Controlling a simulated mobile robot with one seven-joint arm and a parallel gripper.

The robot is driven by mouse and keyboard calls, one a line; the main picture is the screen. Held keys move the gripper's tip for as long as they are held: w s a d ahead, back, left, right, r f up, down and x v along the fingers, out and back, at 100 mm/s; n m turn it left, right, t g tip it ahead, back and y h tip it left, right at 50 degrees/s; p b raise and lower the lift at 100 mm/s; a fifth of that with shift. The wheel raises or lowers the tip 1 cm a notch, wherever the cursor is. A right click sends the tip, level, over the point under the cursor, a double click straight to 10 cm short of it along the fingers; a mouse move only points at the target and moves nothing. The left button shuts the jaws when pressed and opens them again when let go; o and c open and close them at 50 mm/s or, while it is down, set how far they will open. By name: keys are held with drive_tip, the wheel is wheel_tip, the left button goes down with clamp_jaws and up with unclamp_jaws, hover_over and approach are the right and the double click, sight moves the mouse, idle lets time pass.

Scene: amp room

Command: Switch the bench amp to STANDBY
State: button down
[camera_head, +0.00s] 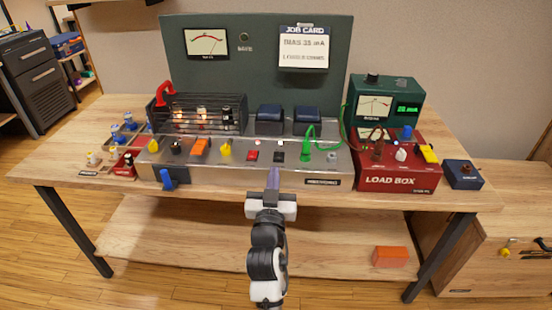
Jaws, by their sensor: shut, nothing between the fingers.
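The bench amp (230,178) is a long silver chassis on the wooden bench. Its top carries glowing tubes in a black cage (203,112) and two dark blue transformers (270,121). Along its front part are coloured knobs and levers, a red switch (252,156), a black switch (279,157) and a green plug (306,154). The labels are too small to read, so I cannot tell which switch is STANDBY or its position. My gripper (272,178) is shut and empty, its fingertips at the chassis front, just below the black switch. Contact cannot be told.
A red load box (388,180) and a green meter unit (398,95) stand to the right, joined by cables. A blue box (462,174) sits at the bench's right end. A red clip (165,92) is at the cage's left. A job card (303,48) hangs on the back panel.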

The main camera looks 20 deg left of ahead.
drive_tip(key=shift+w, duration=0.15)
wheel_tip(320, 180, up, 2)
drive_tip(key=p, duration=0.3)
hover_over(277, 160)
drive_tip(key=s, duration=0.2)
drive_tip(key=shift+w+d+r, duration=0.15)
drive_tip(key=shift+w+d, duration=0.05)
drive_tip(key=shift+d, duration=0.05)
drive_tip(key=shift+w+a+f, duration=0.15)
drive_tip(key=shift+w+f, duration=0.2)
drive_tip(key=shift+w, duration=0.2)
drive_tip(key=shift+s+f, duration=0.15)
drive_tip(key=shift+f, duration=0.5)
drive_tip(key=shift+s+f, duration=0.15)
drive_tip(key=shift+f, duration=0.95)
drive_tip(key=shift+f+b, duration=0.15)
drive_tip(key=shift+b, duration=0.35)
